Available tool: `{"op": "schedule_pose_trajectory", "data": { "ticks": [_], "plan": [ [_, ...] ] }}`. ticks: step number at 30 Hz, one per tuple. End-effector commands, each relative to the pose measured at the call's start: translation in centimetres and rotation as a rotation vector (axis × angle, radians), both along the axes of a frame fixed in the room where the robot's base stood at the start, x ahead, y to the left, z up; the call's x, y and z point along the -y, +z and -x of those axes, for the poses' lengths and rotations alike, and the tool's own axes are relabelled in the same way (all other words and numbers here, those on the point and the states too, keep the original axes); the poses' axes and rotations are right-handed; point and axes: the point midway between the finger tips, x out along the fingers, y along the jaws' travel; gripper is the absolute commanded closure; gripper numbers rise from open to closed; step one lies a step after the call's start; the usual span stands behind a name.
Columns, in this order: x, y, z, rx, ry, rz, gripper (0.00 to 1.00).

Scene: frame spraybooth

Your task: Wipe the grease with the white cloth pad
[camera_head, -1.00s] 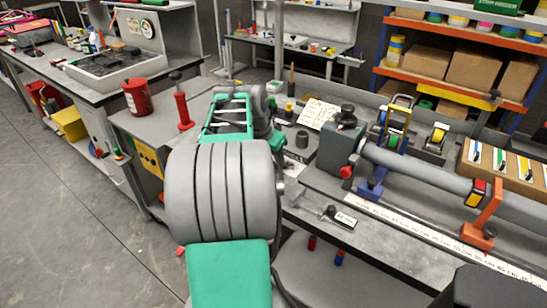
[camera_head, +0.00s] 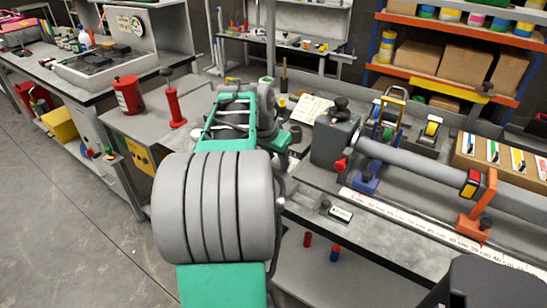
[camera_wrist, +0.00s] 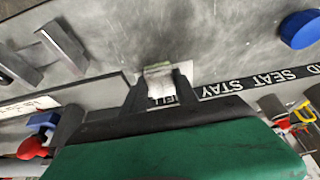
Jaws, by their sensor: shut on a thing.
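In the wrist view my gripper (camera_wrist: 161,82) has its two dark fingers on either side of a small white pad (camera_wrist: 160,88), and it is shut on it. The pad's top edge looks yellowish-green. It lies over or against a grey smudged surface (camera_wrist: 225,45); whether it touches cannot be told. Darker smears show on this surface, but I cannot tell which, if any, is the grease. In the head view my arm hides the gripper and the pad.
A black strip with white lettering (camera_wrist: 250,82) runs beside the gripper. A blue disc (camera_wrist: 300,29) lies at upper right and grey bars (camera_wrist: 62,42) at upper left. In the head view a long grey cylinder (camera_head: 415,163) lies along the bench, with a red canister (camera_head: 128,95) at left.

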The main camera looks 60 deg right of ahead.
Motion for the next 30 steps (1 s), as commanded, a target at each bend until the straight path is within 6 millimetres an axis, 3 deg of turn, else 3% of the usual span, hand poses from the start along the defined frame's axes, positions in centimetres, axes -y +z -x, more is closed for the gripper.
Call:
{"op": "schedule_pose_trajectory", "data": {
  "ticks": [11, 30],
  "plan": [
    [-0.4, -0.3, 2.3, 0.0, 0.0, 0.0, 0.97],
    [0.1, -0.3, -1.2, -0.002, 0.002, -0.003, 0.97]
  ]
}}
